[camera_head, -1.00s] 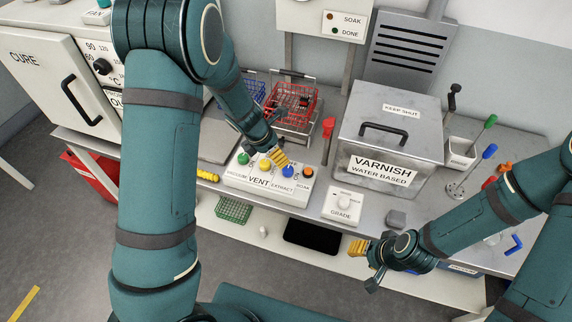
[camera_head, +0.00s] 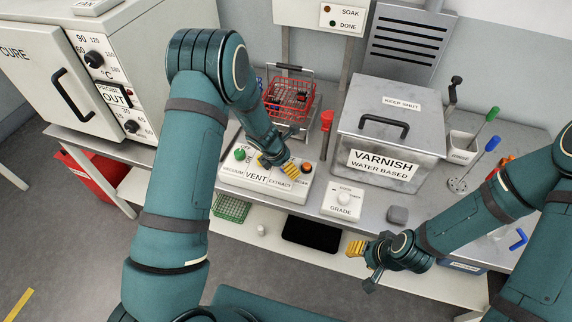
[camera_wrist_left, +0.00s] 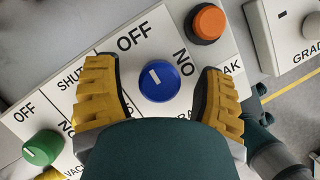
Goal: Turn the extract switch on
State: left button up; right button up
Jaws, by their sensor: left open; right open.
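The white VENT panel (camera_head: 230,174) stands on the bench in the head view. Its blue knob, by the EXTRACT label (camera_head: 280,183), is covered by my left gripper (camera_head: 289,170) there. In the left wrist view the blue knob (camera_wrist_left: 168,84) shows whole, with its white mark pointing up-left toward the word OFF. The open yellow fingers of my left gripper (camera_wrist_left: 160,95) stand on either side of the knob, with gaps visible. Whether they are down at knob height is unclear. My right gripper (camera_head: 356,248) is open and empty, in front of the bench.
A green knob (camera_head: 240,154) and an orange button (camera_head: 306,168) flank the blue knob on the panel. The GRADE dial box (camera_head: 343,203) is to the right. Behind stand a red wire basket (camera_head: 290,98) and the metal VARNISH tank (camera_head: 388,140).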

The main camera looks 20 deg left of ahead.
pick_arm(q)
jog(key=c, duration=1.2)
